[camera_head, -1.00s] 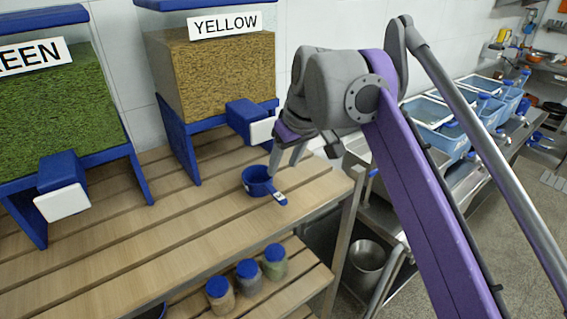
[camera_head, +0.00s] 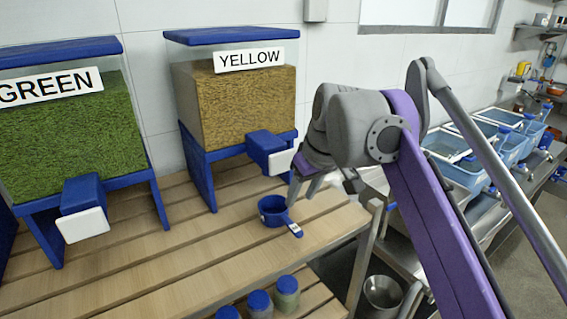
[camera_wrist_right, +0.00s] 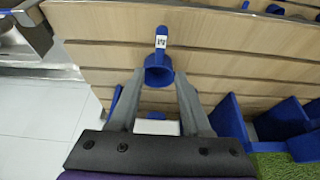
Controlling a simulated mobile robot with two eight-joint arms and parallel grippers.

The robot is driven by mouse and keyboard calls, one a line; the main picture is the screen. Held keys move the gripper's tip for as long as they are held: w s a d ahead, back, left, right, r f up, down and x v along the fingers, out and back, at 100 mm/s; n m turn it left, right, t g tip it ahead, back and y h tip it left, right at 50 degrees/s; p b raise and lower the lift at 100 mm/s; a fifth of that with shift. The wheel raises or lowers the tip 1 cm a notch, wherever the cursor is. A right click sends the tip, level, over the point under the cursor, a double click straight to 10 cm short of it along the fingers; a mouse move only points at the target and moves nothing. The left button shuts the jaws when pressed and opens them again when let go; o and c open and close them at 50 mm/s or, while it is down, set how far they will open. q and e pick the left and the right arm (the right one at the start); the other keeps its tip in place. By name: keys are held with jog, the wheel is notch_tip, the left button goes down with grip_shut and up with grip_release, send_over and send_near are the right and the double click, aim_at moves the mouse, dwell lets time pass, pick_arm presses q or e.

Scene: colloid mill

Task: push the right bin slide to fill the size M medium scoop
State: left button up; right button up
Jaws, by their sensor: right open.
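The right bin (camera_head: 235,95) is the YELLOW one, full of tan grain, on a blue stand. Its blue slide with a white front plate (camera_head: 281,161) sticks out at its lower front. The blue scoop (camera_head: 272,211) stands on the slatted wooden table in front of and below the slide, handle pointing to the front right. In the right wrist view the scoop (camera_wrist_right: 158,72) shows a label on its handle, and the white plate (camera_wrist_right: 156,127) lies between my fingers. My right gripper (camera_head: 322,187) is open beside the slide, fingers pointing down, apart from the scoop. My left gripper is not in view.
The GREEN bin (camera_head: 70,140) stands to the left with its own slide. Lidded jars (camera_head: 260,303) stand on the lower shelf in front. Blue bins (camera_head: 470,165) stand on a metal counter at the right. The table front is clear.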

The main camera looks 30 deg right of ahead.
grip_shut()
dwell(1.5)
